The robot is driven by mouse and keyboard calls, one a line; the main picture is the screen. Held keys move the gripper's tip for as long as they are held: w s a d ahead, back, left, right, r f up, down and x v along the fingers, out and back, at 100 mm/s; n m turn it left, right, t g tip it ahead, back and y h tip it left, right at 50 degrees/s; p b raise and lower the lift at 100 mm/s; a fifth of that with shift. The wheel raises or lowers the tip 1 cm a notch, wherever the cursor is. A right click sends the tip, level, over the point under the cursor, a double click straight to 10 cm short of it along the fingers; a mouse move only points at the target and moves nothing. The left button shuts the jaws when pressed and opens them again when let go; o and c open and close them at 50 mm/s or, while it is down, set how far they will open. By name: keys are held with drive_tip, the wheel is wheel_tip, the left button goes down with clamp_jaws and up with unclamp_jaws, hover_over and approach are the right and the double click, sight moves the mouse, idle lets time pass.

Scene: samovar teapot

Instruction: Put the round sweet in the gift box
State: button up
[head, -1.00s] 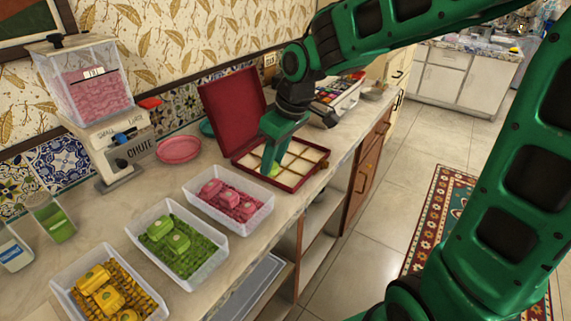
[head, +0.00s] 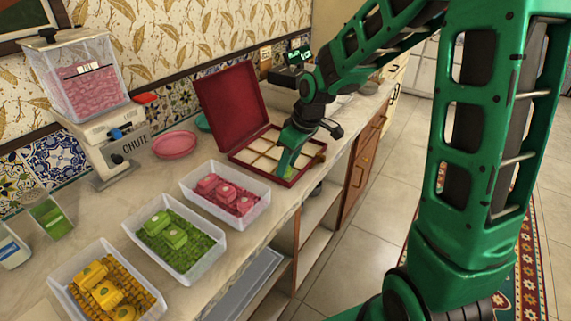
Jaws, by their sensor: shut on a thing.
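The gift box is dark red and open, with its lid (head: 231,103) upright at the back and a cream, divided tray (head: 262,150) in its base. My gripper (head: 284,175) points down over the front right part of the divided base, low among the compartments. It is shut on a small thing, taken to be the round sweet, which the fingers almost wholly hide. I cannot tell which compartment it is over or whether it touches the bottom.
Clear bins of pink (head: 226,196), green (head: 172,240) and yellow (head: 105,290) sweets stand in a row on the counter. A pink plate (head: 174,145) and a dispenser (head: 90,95) are behind them. The counter's front edge is close to the box.

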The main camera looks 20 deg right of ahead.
drive_tip(key=o, duration=0.7)
drive_tip(key=shift+f, duration=0.1)
drive_tip(key=shift+o, duration=0.2)
drive_tip(key=v, duration=1.2)
drive_tip(key=s+d+f+m+g, duration=0.1)
drive_tip(key=s+d+m, duration=0.3)
drive_tip(key=s, duration=0.5)
drive_tip(key=s+d+f+m+g+h, duration=0.1)
drive_tip(key=s+d+m, duration=0.4)
drive_tip(key=s, duration=0.5)
drive_tip(key=s+d+f+m+h, duration=0.1)
drive_tip(key=s+d+m, duration=0.3)
drive_tip(key=s, duration=0.5)
drive_tip(key=shift+s+d+f+m+g, duration=0.3)
drive_tip(key=shift+d+g, duration=0.1)
drive_tip(key=shift+d, duration=0.45)
